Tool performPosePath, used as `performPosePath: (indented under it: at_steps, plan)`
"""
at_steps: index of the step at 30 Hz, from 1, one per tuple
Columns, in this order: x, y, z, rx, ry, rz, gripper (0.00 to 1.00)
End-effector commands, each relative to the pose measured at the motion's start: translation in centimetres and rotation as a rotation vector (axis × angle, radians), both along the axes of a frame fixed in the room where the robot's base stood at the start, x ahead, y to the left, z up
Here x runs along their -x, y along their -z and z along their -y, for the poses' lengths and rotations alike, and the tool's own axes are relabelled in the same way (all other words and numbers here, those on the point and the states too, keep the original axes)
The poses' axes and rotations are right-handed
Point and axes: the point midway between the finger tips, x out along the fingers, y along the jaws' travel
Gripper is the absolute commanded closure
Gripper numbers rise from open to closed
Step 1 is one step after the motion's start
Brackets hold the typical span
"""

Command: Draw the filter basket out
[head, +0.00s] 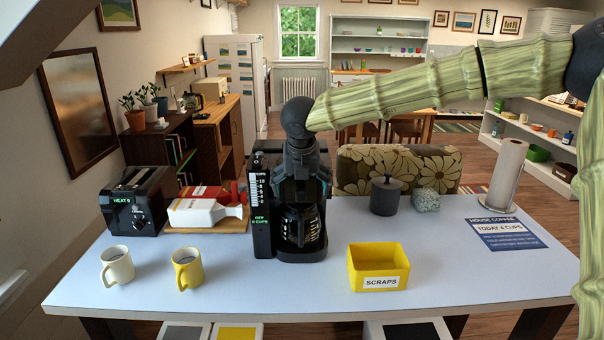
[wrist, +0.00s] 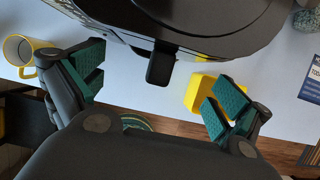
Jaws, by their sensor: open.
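The black coffee maker (head: 262,222) stands mid-table in the head view, with a glass carafe (head: 300,228) in its lower bay. My gripper (head: 302,187) is at the machine's upper front and hides most of the filter basket area there. In the wrist view a dark rounded body with a short black tab, seemingly the filter basket's handle (wrist: 161,66), juts toward me. My gripper (wrist: 157,85) is open, its teal pads on either side of the tab and apart from it. Whether the basket is seated fully is hidden.
A yellow scraps bin (head: 378,268) stands front right of the machine. Two mugs (head: 117,265) and (head: 187,268) are front left, a toaster (head: 140,200) and a red-and-white carton (head: 205,208) behind them. A dark canister (head: 385,196) and a paper towel roll (head: 507,175) stand right. The front right tabletop is clear.

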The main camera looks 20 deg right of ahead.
Motion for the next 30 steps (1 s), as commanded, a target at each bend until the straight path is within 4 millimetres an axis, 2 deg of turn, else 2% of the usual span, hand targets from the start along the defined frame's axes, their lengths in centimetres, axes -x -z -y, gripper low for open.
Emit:
performPosePath:
  at_steps: [3, 9, 19, 27, 30]
  plan:
    - [-0.5, 1.2, 0.1, 0.001, -0.001, -0.002, 0.0]
    - [-1.0, 2.4, 0.3, 0.0, 0.0, -0.001, 0.0]
    - [-1.0, 2.6, 0.3, 0.0, 0.0, 0.0, 0.0]
    - [-1.0, 2.6, 0.3, 0.0, 0.0, 0.0, 0.49]
    - [-1.1, 2.6, 0.4, 0.0, 0.0, 0.0, 0.61]
